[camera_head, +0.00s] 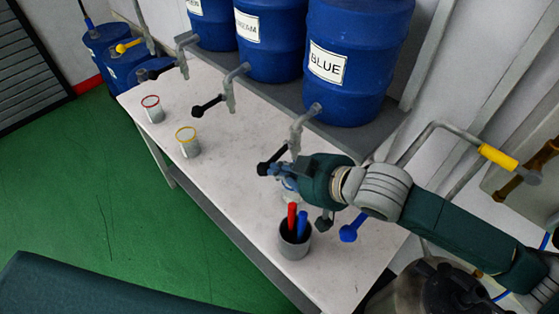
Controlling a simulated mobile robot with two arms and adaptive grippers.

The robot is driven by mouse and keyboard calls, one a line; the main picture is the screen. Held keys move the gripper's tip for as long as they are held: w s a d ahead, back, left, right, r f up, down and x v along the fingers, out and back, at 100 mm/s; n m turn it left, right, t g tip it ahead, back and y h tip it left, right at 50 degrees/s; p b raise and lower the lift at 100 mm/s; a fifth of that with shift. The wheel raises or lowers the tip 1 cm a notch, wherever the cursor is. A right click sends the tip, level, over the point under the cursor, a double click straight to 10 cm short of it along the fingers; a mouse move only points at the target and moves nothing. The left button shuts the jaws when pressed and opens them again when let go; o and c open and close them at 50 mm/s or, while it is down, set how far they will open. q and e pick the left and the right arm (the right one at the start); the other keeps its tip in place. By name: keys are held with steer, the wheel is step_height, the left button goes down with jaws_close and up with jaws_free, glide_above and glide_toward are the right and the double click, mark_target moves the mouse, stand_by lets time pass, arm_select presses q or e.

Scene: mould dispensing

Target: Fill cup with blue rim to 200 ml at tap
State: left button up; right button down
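The tap (297,130) below the barrel labelled BLUE (345,60) has a black lever (272,158). My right gripper (276,172) is just below this tap, beside the lever. I cannot tell whether it touches the lever, and its fingers are too small to tell open from shut. A pale cup (291,196) shows in part under the gripper, with a bit of blue near its top. Most of it is hidden by the gripper, and its fill level cannot be seen. My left gripper is not in view.
On the white table (225,185) stand a red-rimmed cup (152,109), a yellow-rimmed cup (188,142) and a grey holder (294,242) with red and blue sticks. Two more taps hang over the back edge. A blue-ended lever (350,232) lies near my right arm.

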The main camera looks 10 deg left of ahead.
steer(key=shift+d+f+p, duration=0.1)
steer(key=shift+f+p, duration=0.3)
steer(key=shift+f, duration=0.5)
stand_by(0.3)
steer(key=shift+r, duration=0.2)
stand_by(3.9)
steer(key=shift+r+p, duration=0.75)
steer(key=shift+p, duration=0.3)
steer(key=shift+w, duration=0.1)
